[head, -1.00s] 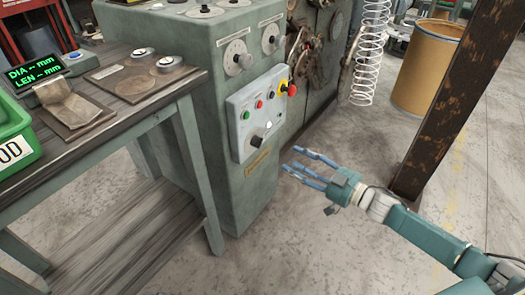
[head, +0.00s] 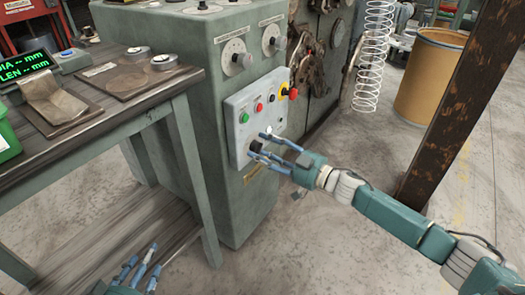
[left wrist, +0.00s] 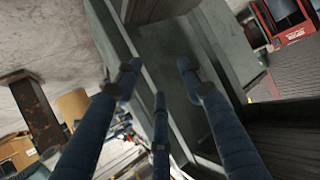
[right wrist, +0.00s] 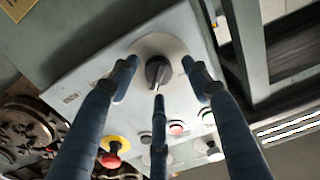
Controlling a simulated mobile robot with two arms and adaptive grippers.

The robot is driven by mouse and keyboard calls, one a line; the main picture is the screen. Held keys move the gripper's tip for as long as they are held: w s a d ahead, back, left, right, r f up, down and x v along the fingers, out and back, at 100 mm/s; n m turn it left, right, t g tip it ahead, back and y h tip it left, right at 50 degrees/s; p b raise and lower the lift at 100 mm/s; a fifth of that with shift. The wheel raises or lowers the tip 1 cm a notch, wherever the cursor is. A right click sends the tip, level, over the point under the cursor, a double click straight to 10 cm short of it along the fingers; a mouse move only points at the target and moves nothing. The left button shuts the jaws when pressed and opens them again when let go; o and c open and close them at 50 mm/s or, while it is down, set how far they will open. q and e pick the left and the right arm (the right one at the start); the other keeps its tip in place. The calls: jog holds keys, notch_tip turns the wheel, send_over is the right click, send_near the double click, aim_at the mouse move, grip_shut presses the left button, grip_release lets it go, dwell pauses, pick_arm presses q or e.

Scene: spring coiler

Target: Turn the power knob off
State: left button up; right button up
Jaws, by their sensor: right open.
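The power knob (right wrist: 158,72) is a black pointer knob on a round pale plate at the lower end of the light grey control panel (head: 239,105). In the head view the knob (head: 256,145) is partly hidden by my right gripper (head: 258,147), whose blue fingers are at the panel's lower part. In the right wrist view my right gripper (right wrist: 159,75) is open, with fingers apart on either side of the knob. Contact cannot be told. My left gripper (head: 140,272) is open and empty at the bottom left, away from the panel; its spread fingers (left wrist: 158,75) show in the left wrist view.
Above the knob are several coloured buttons and a red emergency stop (head: 293,94) on yellow. A workbench (head: 120,118) with a green display (head: 28,62) stands at left. A hanging spring (head: 370,60), a drum (head: 428,75) and a rusty post (head: 462,110) are at right.

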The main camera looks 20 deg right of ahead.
jog(key=shift+w+a, duration=0.2)
jog(key=c, duration=1.1)
jog(key=shift+c, duration=0.2)
